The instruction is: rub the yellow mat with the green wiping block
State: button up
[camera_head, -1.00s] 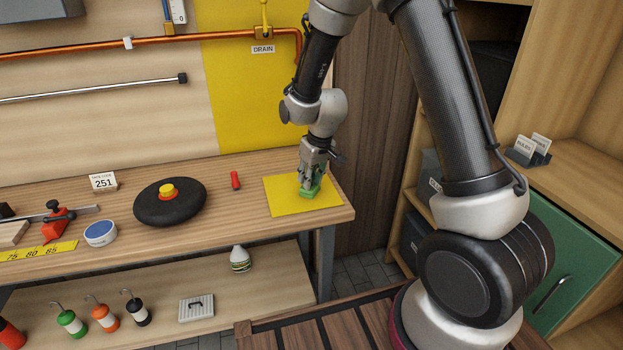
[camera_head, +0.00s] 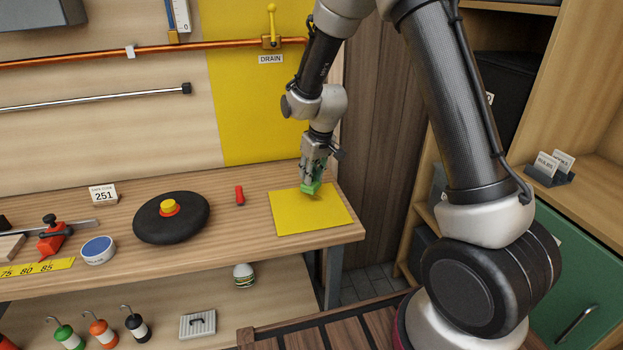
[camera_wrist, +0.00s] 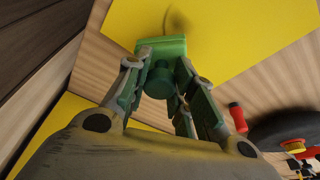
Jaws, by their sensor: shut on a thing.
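The yellow mat (camera_head: 325,216) lies flat near the right end of the workbench. It also fills the top of the wrist view (camera_wrist: 250,40). My gripper (camera_head: 312,178) is above the mat's far side, pointing down. It is shut on the green wiping block (camera_head: 310,189), which also shows between the fingers in the wrist view (camera_wrist: 170,47). The block looks slightly tilted, with a small dark patch beside it on the mat. I cannot tell for sure whether its underside touches the mat. The fingers hide part of the block.
A red-handled item (camera_head: 239,195) lies left of the mat. Further left are a black disc with a yellow knob (camera_head: 171,222), a blue-topped tin (camera_head: 97,250) and a red clamp (camera_head: 52,240). A yellow wall panel (camera_head: 256,120) and an orange pipe (camera_head: 215,47) stand behind.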

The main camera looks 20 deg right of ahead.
jog(key=shift+r, duration=3.1)
